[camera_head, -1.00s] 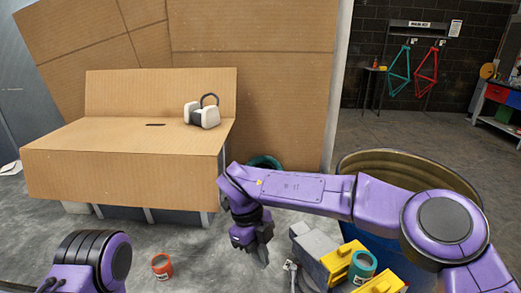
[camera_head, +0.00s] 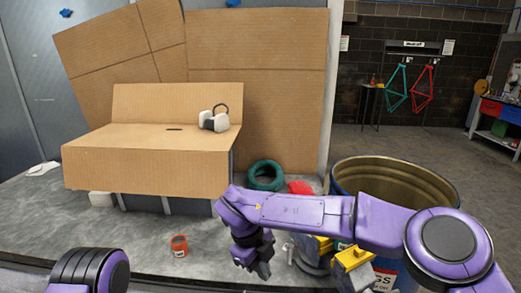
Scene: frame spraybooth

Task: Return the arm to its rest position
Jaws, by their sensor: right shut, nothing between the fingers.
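My right arm is purple and reaches in from the right, bent at the elbow. Its right gripper (camera_head: 261,270) hangs down near the bottom middle of the head view, shut and empty, in front of the cardboard-covered bench. Only a purple and black part of my left arm shows at the bottom left. The left gripper is out of the picture.
A cardboard-covered bench (camera_head: 140,165) holds a white and black object with a loop (camera_head: 215,119). A large drum (camera_head: 368,166) stands behind my right arm. A green coil (camera_head: 265,174), a red item (camera_head: 301,187) and an orange can (camera_head: 179,245) are on the floor.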

